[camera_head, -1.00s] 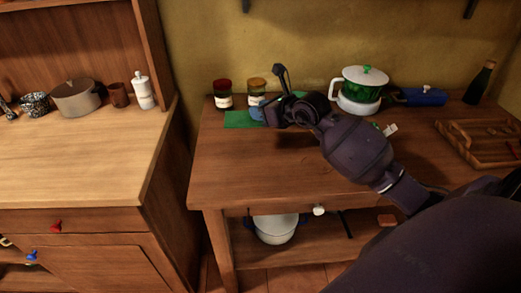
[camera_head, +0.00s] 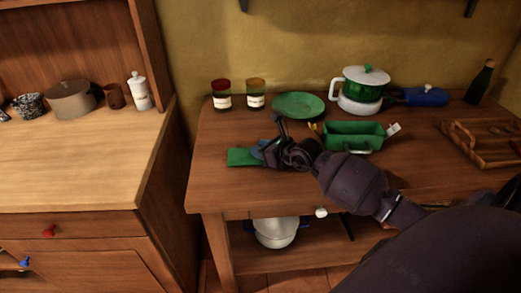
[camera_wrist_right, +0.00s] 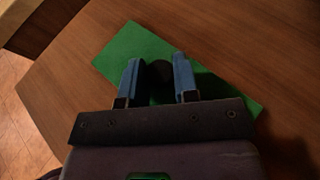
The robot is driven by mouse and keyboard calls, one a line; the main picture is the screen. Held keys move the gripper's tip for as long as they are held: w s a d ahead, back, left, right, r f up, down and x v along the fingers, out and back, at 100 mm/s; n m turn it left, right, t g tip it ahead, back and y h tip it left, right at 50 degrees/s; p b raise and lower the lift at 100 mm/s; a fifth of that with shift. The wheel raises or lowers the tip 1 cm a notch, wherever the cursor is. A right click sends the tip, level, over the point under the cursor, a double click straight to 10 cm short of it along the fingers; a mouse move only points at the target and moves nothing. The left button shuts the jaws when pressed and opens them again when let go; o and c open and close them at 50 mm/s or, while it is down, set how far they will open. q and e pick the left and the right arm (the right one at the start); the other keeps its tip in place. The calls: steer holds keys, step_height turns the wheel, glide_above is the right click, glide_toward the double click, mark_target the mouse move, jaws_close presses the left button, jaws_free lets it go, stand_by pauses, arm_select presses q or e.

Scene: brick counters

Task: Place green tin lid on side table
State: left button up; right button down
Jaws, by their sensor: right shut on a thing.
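The green tin lid (camera_head: 243,157) is a flat green rectangle over the left front part of the side table (camera_head: 245,190). In the right wrist view the lid (camera_wrist_right: 128,48) lies below my fingers, with a dark round knob (camera_wrist_right: 160,72) between them. My right gripper (camera_head: 262,152) is shut on the lid by this knob; its blue fingers (camera_wrist_right: 158,80) also show in the wrist view. The lid looks flat and close to the tabletop, but I cannot tell whether it touches. The open green tin (camera_head: 355,136) stands to the right, partly behind my arm. My left gripper is not in view.
Behind are two jars (camera_head: 222,95), a green plate (camera_head: 298,105) and a green pot (camera_head: 365,85). A blue object (camera_head: 425,97), a bottle (camera_head: 480,82) and a wooden tray (camera_head: 485,150) are at right. The table's left front is clear.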

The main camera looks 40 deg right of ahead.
steer(key=shift+f, duration=0.1)
steer(key=c, duration=0.9)
jaws_free()
steer(key=shift+o, duration=0.2)
steer(key=p+v, duration=0.1)
steer(key=v, duration=1.1)
steer(key=shift+s+p, duration=0.1)
steer(key=shift+p, duration=0.2)
